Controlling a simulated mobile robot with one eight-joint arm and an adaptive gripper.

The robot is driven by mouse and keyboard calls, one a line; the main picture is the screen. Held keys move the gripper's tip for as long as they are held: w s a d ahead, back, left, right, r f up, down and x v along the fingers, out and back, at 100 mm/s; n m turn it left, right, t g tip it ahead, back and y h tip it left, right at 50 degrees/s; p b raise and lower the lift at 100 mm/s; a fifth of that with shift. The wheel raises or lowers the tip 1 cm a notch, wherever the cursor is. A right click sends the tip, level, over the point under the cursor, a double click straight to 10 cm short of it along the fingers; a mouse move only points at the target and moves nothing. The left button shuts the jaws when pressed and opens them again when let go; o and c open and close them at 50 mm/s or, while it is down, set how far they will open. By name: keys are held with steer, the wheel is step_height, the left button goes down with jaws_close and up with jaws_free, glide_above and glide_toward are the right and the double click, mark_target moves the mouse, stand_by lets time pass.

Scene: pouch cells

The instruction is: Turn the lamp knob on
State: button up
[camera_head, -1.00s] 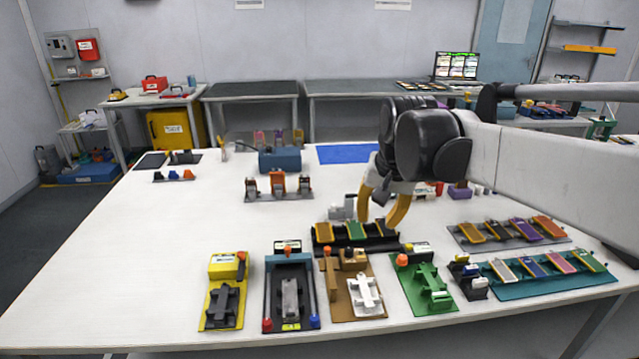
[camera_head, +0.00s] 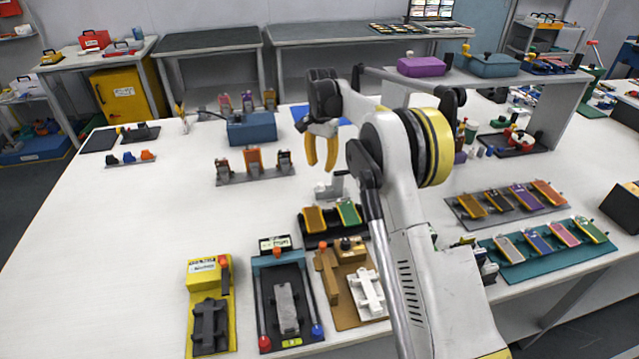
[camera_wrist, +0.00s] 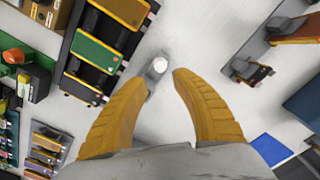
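My gripper (camera_head: 321,166) has yellow fingers pointing down over the white table (camera_head: 160,210), and it also shows in the wrist view (camera_wrist: 160,77). The fingers are apart with nothing between them. No lit lamp can be made out.
A black rack with coloured pouches (camera_head: 315,218) is in front of the gripper. Several fixtures, such as the yellow one (camera_head: 222,265), line the front edge. An orange-and-grey stand (camera_head: 253,160) and a blue box (camera_head: 252,130) are to the left.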

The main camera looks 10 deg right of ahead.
mark_target(321, 184)
step_height(321, 184, down, 9)
steer(key=b, duration=0.3)
steer(key=shift+r, duration=0.2)
steer(key=shift+c, duration=0.5)
jaws_close()
